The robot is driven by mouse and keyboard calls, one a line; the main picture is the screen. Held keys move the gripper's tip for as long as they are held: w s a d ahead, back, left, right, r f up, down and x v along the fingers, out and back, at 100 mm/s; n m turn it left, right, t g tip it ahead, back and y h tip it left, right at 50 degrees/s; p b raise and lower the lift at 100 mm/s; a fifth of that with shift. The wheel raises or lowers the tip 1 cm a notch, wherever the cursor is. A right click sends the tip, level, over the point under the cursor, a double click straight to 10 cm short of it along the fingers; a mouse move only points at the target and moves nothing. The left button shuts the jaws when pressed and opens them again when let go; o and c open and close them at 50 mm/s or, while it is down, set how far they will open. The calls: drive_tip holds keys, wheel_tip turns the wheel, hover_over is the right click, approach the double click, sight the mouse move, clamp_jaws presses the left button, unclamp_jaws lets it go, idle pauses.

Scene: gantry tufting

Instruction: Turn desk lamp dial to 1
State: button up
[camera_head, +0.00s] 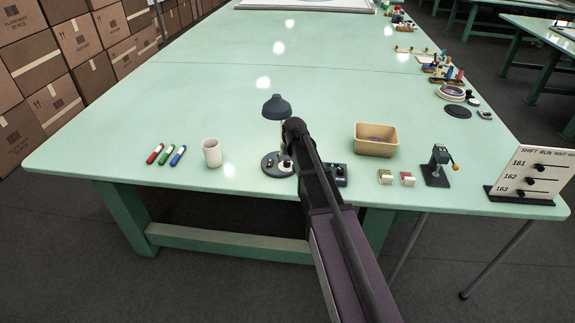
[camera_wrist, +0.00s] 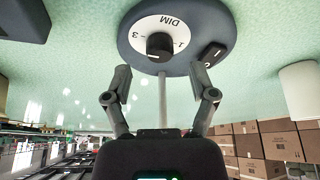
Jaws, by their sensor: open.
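The desk lamp (camera_head: 277,106) stands near the table's front edge, its dark round base (camera_head: 270,168) partly hidden by my arm. In the wrist view, which looks upside down, the base (camera_wrist: 128,42) carries a white plate lettered DIM with 1 and 3. A black dial (camera_wrist: 159,46) sits at its middle. A small light mark shows on the knob's lower edge; I cannot tell which number it points to. A black rocker switch (camera_wrist: 213,54) is beside the dial. My gripper (camera_wrist: 160,72) is open and empty, its fingertips apart on either side of the dial and not visibly touching it.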

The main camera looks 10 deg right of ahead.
sight(287, 164)
drive_tip(key=shift+b+x, duration=1.05)
drive_tip(key=shift+x, duration=0.45)
clamp_jaws()
